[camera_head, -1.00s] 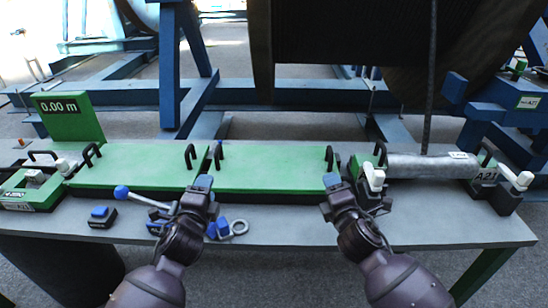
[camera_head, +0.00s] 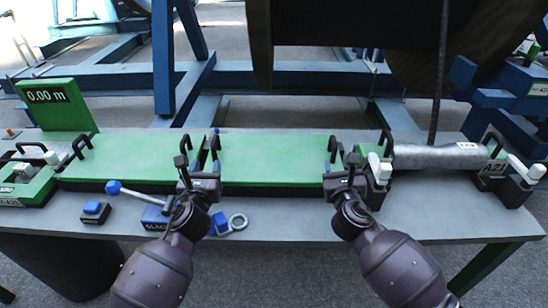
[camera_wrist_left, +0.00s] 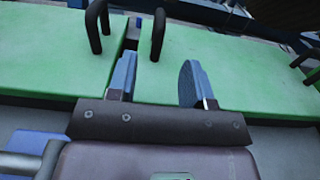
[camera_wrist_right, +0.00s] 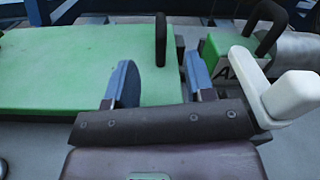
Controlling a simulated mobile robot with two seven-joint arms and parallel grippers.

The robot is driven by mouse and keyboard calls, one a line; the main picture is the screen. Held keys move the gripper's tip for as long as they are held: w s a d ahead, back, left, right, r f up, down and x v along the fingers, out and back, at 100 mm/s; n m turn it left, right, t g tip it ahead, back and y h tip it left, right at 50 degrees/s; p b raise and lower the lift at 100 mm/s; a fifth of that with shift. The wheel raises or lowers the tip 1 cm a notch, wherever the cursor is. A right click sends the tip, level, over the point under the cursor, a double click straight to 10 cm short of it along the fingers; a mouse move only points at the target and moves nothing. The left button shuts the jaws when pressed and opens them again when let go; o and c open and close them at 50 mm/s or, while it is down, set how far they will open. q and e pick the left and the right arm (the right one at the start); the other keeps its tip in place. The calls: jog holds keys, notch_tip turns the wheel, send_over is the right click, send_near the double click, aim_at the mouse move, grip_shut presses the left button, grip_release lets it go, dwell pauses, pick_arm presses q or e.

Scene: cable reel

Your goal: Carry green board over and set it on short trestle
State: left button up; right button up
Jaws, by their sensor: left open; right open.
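Two flat green boards lie end to end on the grey table, a left one (camera_head: 130,160) and a right one (camera_head: 272,160). The right board has a black handle at each end. My left gripper (camera_head: 197,162) is open at the gap between the boards; in the left wrist view the right board's left handle (camera_wrist_left: 158,35) stands ahead, between the fingers in the picture. My right gripper (camera_head: 344,162) is open at the right board's right end; in the right wrist view that board's right handle (camera_wrist_right: 160,42) stands ahead between the fingers. I cannot pick out a short trestle.
A grey cylinder (camera_head: 435,157) in a green holder with white clamp levers (camera_head: 378,168) sits close beside my right gripper. A blue frame (camera_head: 290,75) stands behind the table.

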aim_at(213, 147)
pick_arm(q)
jog(key=shift+w, duration=0.1)
jog(key=w, duration=1)
jog(key=shift+w+d, duration=0.2)
jog(key=shift+w, duration=0.15)
pick_arm(e)
jog(key=w, duration=1.1)
jog(key=shift+d, duration=0.15)
jog(key=shift+s, duration=0.1)
pick_arm(q)
grip_shut()
pick_arm(e)
grip_shut()
pick_arm(q)
jog(key=shift+r, duration=0.1)
